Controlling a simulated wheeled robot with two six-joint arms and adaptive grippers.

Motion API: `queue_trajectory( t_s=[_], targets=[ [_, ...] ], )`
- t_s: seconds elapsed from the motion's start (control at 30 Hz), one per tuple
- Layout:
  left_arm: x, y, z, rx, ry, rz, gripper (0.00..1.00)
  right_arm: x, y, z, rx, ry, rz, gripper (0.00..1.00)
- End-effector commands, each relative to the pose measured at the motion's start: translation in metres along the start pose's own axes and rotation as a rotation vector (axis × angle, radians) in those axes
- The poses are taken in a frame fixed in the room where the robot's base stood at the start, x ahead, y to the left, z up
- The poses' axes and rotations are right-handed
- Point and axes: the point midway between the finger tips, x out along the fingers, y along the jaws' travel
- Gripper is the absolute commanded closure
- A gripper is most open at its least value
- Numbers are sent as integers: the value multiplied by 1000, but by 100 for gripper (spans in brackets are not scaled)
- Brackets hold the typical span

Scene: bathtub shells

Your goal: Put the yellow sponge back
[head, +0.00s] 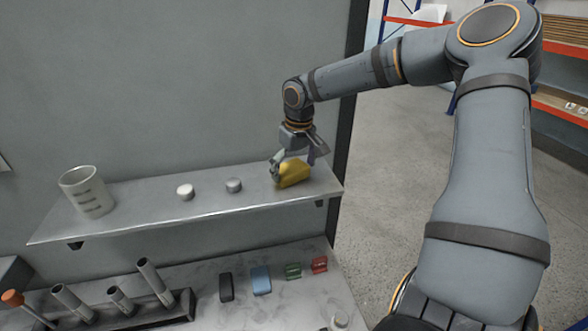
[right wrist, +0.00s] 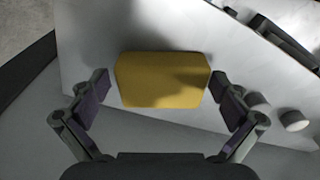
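The yellow sponge (head: 294,174) lies on the right end of the grey wall shelf (head: 130,222). My right gripper (head: 297,160) is above the sponge and points down at it. In the right wrist view, the sponge (right wrist: 162,82) lies between the two spread fingers of the gripper (right wrist: 163,98). A gap shows at the left finger; the right fingertip is very close to the sponge, and I cannot tell if it touches. My left gripper is not in view.
A white cup (head: 88,192) and two small round objects, one white (head: 185,192) and one grey (head: 233,186), stand on the shelf. Below, a counter holds a blue block (head: 261,280), a green one (head: 293,271), a red one (head: 319,265) and a tube rack (head: 150,318).

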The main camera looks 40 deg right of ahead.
Motion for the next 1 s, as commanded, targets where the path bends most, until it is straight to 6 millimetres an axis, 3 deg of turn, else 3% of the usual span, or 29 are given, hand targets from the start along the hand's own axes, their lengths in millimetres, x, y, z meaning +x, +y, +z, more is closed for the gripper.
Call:
queue_trajectory(
  t_s=[0.27,0.7,1.0],
  targets=[
    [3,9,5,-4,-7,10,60,-7,0,-1,0,4,1,0],
    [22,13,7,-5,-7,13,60,-104,1,-1,0,3,3,0],
    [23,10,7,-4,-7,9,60,-124,0,0,-1,0,0,0]
  ],
)
